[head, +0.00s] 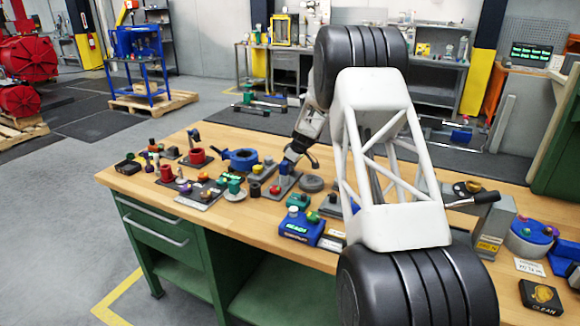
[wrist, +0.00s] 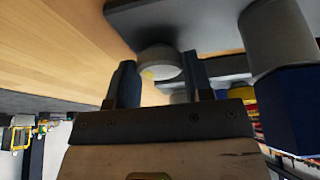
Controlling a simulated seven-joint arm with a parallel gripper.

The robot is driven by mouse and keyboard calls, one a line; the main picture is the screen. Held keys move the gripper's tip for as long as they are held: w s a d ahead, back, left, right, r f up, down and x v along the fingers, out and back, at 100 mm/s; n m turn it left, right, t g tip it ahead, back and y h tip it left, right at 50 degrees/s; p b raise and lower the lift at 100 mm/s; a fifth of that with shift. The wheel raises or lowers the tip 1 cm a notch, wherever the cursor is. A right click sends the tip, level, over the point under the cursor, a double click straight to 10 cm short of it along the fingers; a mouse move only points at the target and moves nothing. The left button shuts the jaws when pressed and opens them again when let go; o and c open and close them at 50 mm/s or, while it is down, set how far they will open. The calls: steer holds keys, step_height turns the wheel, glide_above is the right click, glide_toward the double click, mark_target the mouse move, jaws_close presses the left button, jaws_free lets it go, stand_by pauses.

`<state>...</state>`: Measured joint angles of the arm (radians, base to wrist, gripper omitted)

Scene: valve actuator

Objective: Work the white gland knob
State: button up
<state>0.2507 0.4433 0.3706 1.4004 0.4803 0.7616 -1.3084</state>
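A pale grey-white round knob (wrist: 160,62) with a small yellow mark shows in the wrist view, joined to a dark grey part above it in the picture. My gripper (wrist: 160,72) has one finger on each side of the knob, with the fingertips at its edges. I cannot tell whether the fingers press on it or only stand around it. In the head view my gripper (head: 287,165) is low over a grey plate on the bench, and I cannot make out the knob there.
The wooden bench (head: 130,182) holds many small fittings. A blue valve body (head: 241,159) stands left of my gripper. A blue box (head: 301,228) with a white knob (head: 293,211) stands in front. A grey disc (head: 311,184) lies close by on the right. My arm covers the bench's middle right.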

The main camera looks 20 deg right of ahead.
steer(key=c, duration=0.3)
steer(key=shift+c, duration=0.2)
steer(key=shift+m, duration=0.3)
steer(key=shift+a+m+t+h, duration=0.1)
steer(key=shift+m+t+h, duration=0.55)
steer(key=shift+m, duration=1.35)
steer(key=o, duration=0.9)
